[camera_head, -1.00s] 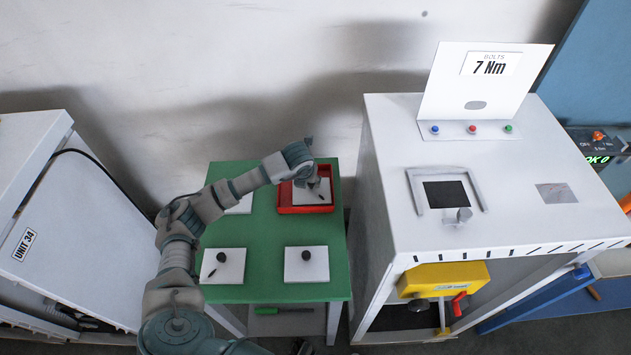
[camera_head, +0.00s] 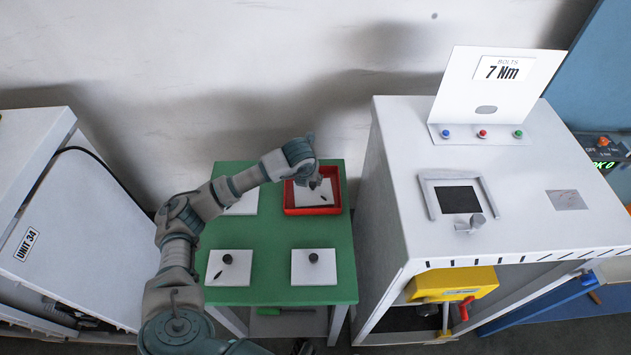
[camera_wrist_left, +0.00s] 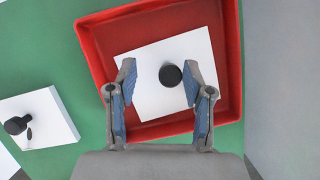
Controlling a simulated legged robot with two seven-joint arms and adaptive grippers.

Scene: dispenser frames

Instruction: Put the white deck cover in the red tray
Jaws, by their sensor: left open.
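The red tray (camera_head: 313,211) sits at the back right of the green table. A white plate with a black knob, the deck cover (camera_head: 322,197), lies in it. In the left wrist view the plate (camera_wrist_left: 145,62) lies slightly turned inside the tray's walls (camera_wrist_left: 92,55). My left gripper (camera_wrist_left: 158,72) is open above it, its two fingers spread to either side of the black knob (camera_wrist_left: 170,75); I see no contact. In the head view my left gripper (camera_head: 314,181) is over the tray and partly hides the plate. My right gripper is not in view.
Two knobbed white plates (camera_head: 218,276) (camera_head: 325,275) lie at the front of the green table (camera_head: 272,238); another at back left (camera_head: 242,208) is partly behind my arm. A white cabinet (camera_head: 396,190) stands close to the table's right, a white unit (camera_head: 75,220) to its left.

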